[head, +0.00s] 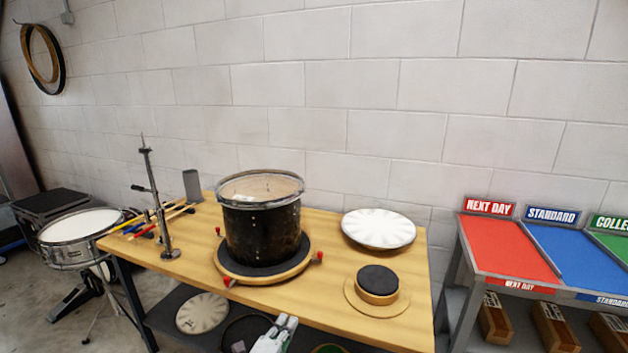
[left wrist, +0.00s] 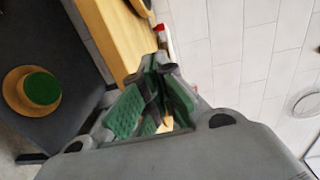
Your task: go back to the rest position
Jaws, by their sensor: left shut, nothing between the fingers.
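My left gripper (head: 284,324) shows at the bottom middle of the head view, in front of the bench's front edge and apart from the drum. In the left wrist view its green-padded fingers (left wrist: 158,92) are brought together with nothing held between them. My right gripper is in neither view. A black drum (head: 262,232) with a metal rim stands upright on a round wooden turntable (head: 292,270) with red clamps on the wooden bench (head: 195,258).
A white drumhead (head: 379,229) and a black practice pad (head: 378,280) lie right of the drum. A metal stand (head: 160,205) and several sticks are at the left. A snare drum (head: 80,226) stands left of the bench. A sorting table (head: 508,248) stands right, beyond a gap.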

